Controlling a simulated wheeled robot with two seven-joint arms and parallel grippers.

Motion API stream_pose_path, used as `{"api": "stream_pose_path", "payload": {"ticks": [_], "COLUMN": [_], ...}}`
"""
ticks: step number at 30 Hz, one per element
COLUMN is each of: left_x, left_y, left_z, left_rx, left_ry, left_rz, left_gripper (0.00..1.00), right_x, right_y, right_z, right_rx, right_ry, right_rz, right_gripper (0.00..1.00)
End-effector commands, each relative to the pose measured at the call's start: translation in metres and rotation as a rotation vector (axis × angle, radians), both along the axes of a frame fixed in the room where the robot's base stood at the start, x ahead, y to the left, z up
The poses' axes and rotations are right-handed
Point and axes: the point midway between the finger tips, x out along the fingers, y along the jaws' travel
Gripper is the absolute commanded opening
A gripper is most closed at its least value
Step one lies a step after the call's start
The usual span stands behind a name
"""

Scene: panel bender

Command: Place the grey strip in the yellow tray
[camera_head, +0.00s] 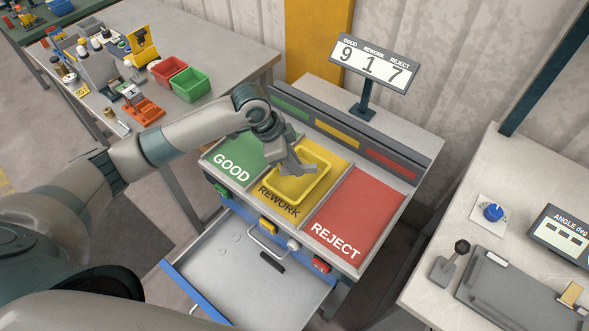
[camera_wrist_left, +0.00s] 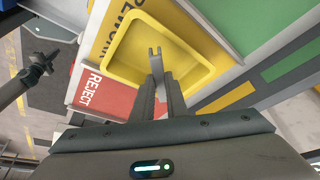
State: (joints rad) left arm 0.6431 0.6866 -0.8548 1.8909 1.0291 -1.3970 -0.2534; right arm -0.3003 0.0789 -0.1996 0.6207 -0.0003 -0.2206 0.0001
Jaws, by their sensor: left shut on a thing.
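The yellow tray (camera_head: 322,187) sits on the yellow REWORK area of the sorting stand. My left gripper (camera_head: 291,167) is over the tray and shut on the grey strip (camera_head: 306,168). In the left wrist view the strip (camera_wrist_left: 155,62) sticks out from between the finger ends, with a notched far end, over the inside of the yellow tray (camera_wrist_left: 112,62). Whether the strip touches the tray floor cannot be told. A dark arm end at the left of the wrist view looks like my right gripper (camera_wrist_left: 42,62); its fingers are too small to read.
The green GOOD area (camera_head: 238,157) and red REJECT area (camera_head: 352,215) flank the tray and are empty. A counter sign (camera_head: 374,62) stands behind. An open drawer (camera_head: 225,270) juts out in front. Red (camera_head: 168,70) and green (camera_head: 190,84) bins stand on the left table.

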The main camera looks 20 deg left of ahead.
Motion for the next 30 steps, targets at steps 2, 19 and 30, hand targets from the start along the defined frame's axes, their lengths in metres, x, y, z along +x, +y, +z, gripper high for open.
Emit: {"api": "stream_pose_path", "payload": {"ticks": [2, 19, 30], "left_x": [0.002, 0.001, 0.001], "left_y": [0.002, 0.001, 0.002], "left_z": [-0.001, -0.025, -0.042], "left_rx": [0.000, 0.000, 0.001], "left_ry": [0.000, 0.004, -0.001], "left_rz": [0.000, 0.002, -0.001], "left_gripper": [0.00, 0.00, 0.00], "right_x": [0.000, 0.000, 0.000], "right_y": [0.000, 0.000, 0.000], "right_z": [0.001, 0.015, 0.018], "right_rx": [0.000, 0.000, 0.000], "right_ry": [0.000, -0.001, 0.000], "right_rz": [0.000, 0.000, 0.000], "right_gripper": [0.00, 0.00, 0.00]}}
